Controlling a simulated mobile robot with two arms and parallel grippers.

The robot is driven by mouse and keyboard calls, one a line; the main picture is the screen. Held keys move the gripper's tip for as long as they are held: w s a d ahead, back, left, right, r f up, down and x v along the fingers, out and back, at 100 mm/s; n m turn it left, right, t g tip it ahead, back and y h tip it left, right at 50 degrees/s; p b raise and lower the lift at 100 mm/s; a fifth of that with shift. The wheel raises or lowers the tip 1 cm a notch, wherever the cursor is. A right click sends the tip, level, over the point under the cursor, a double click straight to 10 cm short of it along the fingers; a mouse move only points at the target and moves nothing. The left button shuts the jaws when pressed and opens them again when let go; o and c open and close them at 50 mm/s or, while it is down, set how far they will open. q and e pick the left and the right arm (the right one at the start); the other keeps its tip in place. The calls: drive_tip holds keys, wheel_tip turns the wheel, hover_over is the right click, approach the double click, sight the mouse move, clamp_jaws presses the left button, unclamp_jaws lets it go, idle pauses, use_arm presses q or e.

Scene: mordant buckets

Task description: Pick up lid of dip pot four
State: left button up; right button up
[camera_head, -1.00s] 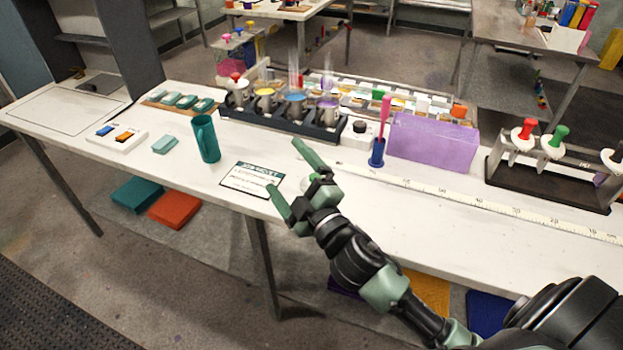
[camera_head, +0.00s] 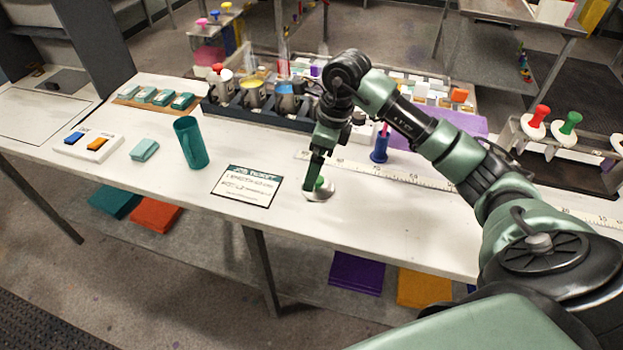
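A white round lid with a bright green knob (camera_head: 319,192) lies on the white table, right of the job ticket. My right gripper (camera_head: 318,178) points down over it, with its fingertips at the knob. The fingers partly hide the knob, and whether they are closed on it I cannot tell. The dark pot rack (camera_head: 262,116) stands behind, with pots of yellow (camera_head: 253,87) and blue (camera_head: 286,89) liquid and a red-knobbed pot at its left. My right arm hides the rack's right end. My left gripper is not in view.
A teal mug (camera_head: 191,143) and the job ticket (camera_head: 246,186) are left of the gripper. A stand holds red-knobbed (camera_head: 538,117) and green-knobbed (camera_head: 567,125) lids.

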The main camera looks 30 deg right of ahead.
drive_tip(key=shift+s+d+r+h, duration=0.15)
drive_tip(key=shift+d+h, duration=0.25)
drive_tip(key=shift+d, duration=0.65)
drive_tip(key=f+p, duration=0.1)
drive_tip(key=f, duration=0.1)
drive_tip(key=f+p, duration=0.1)
drive_tip(key=f, duration=0.1)
drive_tip(key=w+a+f+p, duration=0.1)
drive_tip(key=f, duration=0.1)
drive_tip(key=shift+a+f, duration=0.1)
drive_tip(key=shift+f, duration=0.6)
drive_tip(key=shift+c, duration=0.3)
drive_tip(key=c, duration=1.4)
drive_tip(key=shift+r, duration=0.1)
